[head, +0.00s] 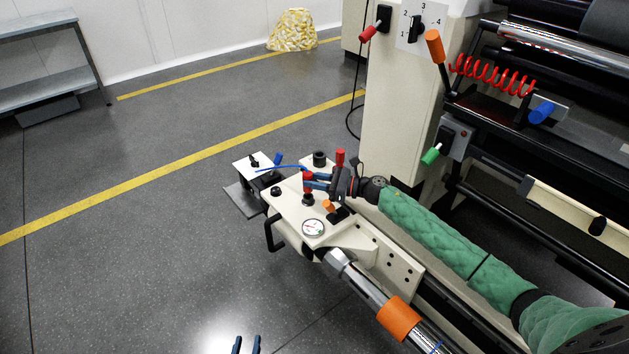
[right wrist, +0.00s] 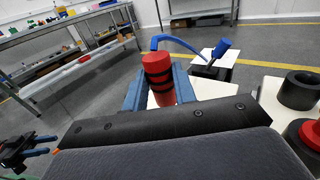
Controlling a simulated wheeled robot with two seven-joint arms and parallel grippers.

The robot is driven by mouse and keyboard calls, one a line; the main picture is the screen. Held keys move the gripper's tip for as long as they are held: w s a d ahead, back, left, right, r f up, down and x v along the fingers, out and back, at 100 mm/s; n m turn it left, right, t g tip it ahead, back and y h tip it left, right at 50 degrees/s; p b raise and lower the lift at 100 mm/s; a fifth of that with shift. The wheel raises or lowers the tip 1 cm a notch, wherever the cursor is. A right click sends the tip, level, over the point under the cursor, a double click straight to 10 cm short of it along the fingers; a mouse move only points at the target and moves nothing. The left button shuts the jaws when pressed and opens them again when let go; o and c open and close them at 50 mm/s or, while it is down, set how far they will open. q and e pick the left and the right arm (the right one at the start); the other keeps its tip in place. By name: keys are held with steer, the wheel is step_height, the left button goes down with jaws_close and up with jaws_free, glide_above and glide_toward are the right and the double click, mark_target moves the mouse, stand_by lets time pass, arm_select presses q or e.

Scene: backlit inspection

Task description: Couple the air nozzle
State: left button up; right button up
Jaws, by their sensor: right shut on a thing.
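My right gripper (head: 308,181) is shut on a red cylinder with black bands (right wrist: 158,76), which I take to be the air nozzle. The nozzle stands roughly upright between the blue fingers in the right wrist view, above the cream machine plate. My left gripper (head: 245,345) is open and empty at the bottom edge, over the floor.
The cream plate carries a black ring fitting (head: 319,158), a red post (head: 340,158), a dial gauge (head: 313,227) and black knobs. A small white block with a blue lever (head: 277,158) stands to its left. Machine rollers fill the right. The floor at left is clear.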

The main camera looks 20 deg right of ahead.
steer(key=shift+f+b, duration=1.25)
steer(key=shift+f, duration=0.1)
steer(key=shift+r, duration=0.1)
steer(key=o, duration=1.1)
steer(key=shift+v, duration=3.9)
steer(key=shift+p, duration=0.3)
